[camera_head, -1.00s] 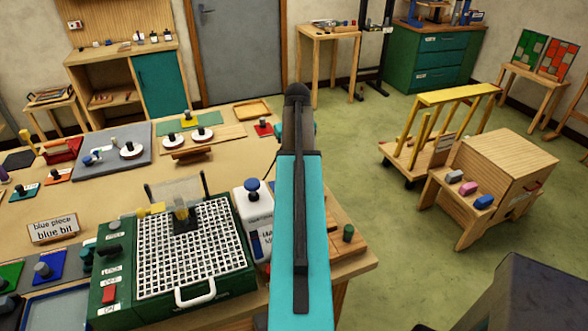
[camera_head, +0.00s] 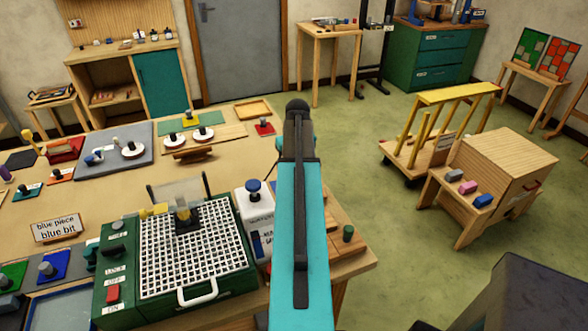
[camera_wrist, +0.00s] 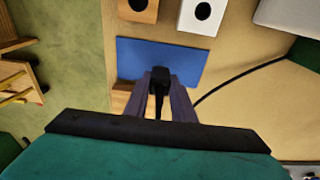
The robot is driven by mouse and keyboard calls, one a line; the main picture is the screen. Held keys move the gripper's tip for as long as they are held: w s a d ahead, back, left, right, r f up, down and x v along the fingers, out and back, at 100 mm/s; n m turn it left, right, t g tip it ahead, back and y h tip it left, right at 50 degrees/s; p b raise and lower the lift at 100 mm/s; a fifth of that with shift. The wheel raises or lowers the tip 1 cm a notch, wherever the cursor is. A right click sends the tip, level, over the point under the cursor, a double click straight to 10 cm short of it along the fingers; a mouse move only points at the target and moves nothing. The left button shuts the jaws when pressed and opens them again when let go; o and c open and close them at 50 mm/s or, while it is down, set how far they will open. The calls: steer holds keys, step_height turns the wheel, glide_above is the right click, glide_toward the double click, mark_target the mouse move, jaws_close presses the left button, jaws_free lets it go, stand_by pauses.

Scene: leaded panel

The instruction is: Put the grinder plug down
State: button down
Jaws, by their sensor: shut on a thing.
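My gripper (camera_wrist: 160,86) shows in the wrist view, its two grey fingers shut on the black grinder plug (camera_wrist: 160,76). A black cord (camera_wrist: 238,77) curves from beside the fingers to the right. The plug is over the near part of a flat blue mat (camera_wrist: 185,57); I cannot tell whether it touches it. In the head view my arm hides the gripper and plug. The green grinder (camera_head: 176,250) with a white grid top stands at the front of the bench, left of my arm.
In the wrist view, a white block (camera_wrist: 203,12) and a wooden block (camera_wrist: 138,10), each with a dark round hole, stand beyond the mat.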

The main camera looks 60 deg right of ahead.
steer(key=shift+f, duration=0.45)
steer(key=shift+f, duration=0.15)
steer(key=c, duration=1.5)
jaws_free()
steer(key=shift+s+a+r+b, duration=0.15)
steer(key=shift+r+b, duration=0.35)
steer(key=shift+r, duration=1.4)
steer(key=shift+s+a+r+b, duration=0.15)
steer(key=shift+r+b, duration=0.4)
steer(key=shift+r, duration=1.4)
steer(key=shift+s+a+r+b, duration=0.15)
steer(key=shift+r+b, duration=0.35)
steer(key=shift+r, duration=1.4)
steer(key=shift+s+r, duration=0.1)
steer(key=shift+r, duration=0.25)
steer(key=shift+s, duration=0.1)
